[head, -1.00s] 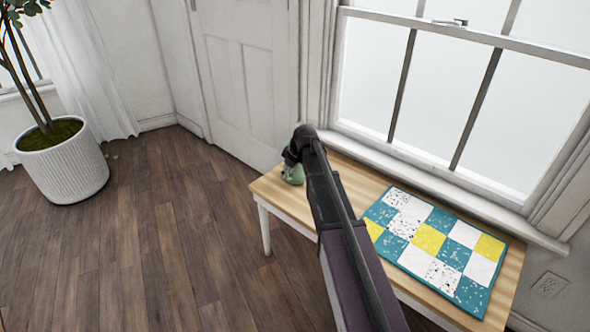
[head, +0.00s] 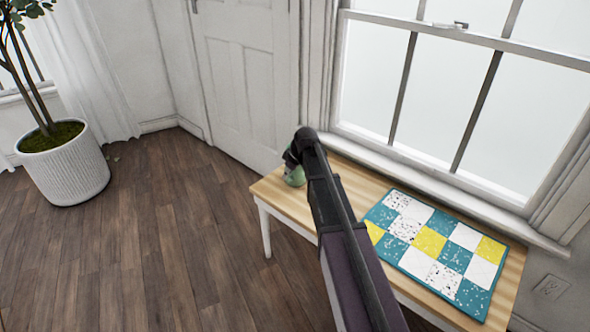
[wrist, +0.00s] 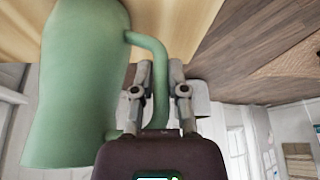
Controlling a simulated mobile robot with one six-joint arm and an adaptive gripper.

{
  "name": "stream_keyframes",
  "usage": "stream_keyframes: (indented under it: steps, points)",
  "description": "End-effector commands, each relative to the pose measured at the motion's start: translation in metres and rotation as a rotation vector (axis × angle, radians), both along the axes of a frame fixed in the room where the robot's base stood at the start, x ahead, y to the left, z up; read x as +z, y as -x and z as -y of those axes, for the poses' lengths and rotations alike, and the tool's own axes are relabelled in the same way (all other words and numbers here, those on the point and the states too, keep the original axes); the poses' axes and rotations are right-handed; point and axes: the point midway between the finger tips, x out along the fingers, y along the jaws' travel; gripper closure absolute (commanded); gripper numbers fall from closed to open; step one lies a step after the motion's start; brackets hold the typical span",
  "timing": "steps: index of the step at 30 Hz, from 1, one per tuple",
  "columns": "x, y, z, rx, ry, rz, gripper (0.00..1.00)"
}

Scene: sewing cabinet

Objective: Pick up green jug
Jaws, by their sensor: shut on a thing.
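The green jug (head: 294,177) is at the far left end of the wooden table, mostly hidden behind my arm in the head view. In the wrist view the jug (wrist: 75,85) fills the left side, and its handle loops out to the right. My gripper (wrist: 160,72) has one finger on each side of the handle and is shut on it. In the head view my gripper (head: 291,158) is a dark shape at the jug, its fingers hidden. I cannot tell whether the jug's base touches the table.
The wooden table (head: 272,190) stands under a window. A teal, white and yellow patchwork mat (head: 437,248) lies on its right part. A potted plant (head: 64,170) stands on the floor at the left. The floor left of the table is clear.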

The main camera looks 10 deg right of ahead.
Motion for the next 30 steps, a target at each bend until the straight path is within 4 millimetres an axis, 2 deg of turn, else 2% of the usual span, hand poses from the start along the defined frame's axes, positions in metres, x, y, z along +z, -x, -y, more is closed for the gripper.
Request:
stream_keyframes:
  steps: [17, 30]
  points:
    - [0.004, 0.0, 0.001, 0.0, 0.001, 0.001, 1.0]
    - [0.019, 0.0, 0.001, -0.001, 0.0, 0.0, 1.0]
